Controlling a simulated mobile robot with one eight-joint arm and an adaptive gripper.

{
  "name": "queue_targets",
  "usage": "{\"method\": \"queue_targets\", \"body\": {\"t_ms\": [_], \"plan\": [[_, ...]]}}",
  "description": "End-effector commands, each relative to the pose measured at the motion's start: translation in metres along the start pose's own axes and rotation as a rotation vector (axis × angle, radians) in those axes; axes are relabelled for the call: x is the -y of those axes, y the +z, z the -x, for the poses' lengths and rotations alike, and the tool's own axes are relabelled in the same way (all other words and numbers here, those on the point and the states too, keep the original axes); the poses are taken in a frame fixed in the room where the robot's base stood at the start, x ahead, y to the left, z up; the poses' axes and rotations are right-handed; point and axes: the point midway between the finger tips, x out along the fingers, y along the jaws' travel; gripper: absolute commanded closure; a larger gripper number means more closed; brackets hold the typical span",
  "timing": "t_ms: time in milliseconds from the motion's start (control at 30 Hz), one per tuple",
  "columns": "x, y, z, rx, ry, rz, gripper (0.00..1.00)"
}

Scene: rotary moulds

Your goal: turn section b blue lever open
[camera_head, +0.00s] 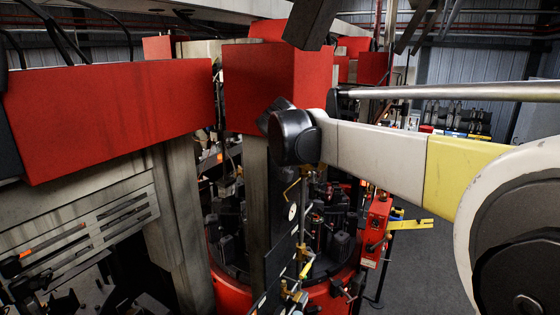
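I cannot make out a blue lever or a section b label in the head view. A yellow lever-like bar (410,225) sticks out to the right beside a red box (376,225). A smaller yellow-green piece (306,268) shows low on the machine, near the centre. My arm comes in from the right, with a pale link, a yellow band and a dark joint in front of the red housing. I cannot pick out my gripper or its fingers, so its distance from any lever does not show.
Large red housings (110,107) and grey posts (178,230) fill the left and centre. Behind them stands a round red-based machine (325,297) with black parts. A slotted metal panel (85,245) is at lower left. Grey floor (425,270) is open at lower right.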

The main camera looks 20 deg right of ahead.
Motion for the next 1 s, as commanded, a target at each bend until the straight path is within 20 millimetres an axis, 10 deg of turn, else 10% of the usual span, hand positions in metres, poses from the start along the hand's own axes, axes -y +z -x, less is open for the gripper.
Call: {"method": "queue_targets", "body": {"t_ms": [767, 867, 1000], "plan": [[-0.001, -0.0053, -0.0006, 0.106, -0.021, 0.0, 1.0], [-0.001, -0.0052, -0.0006, 0.106, -0.021, 0.0, 0.65], [-0.001, -0.0051, -0.0005, 0.106, -0.021, 0.0, 0.65]]}}
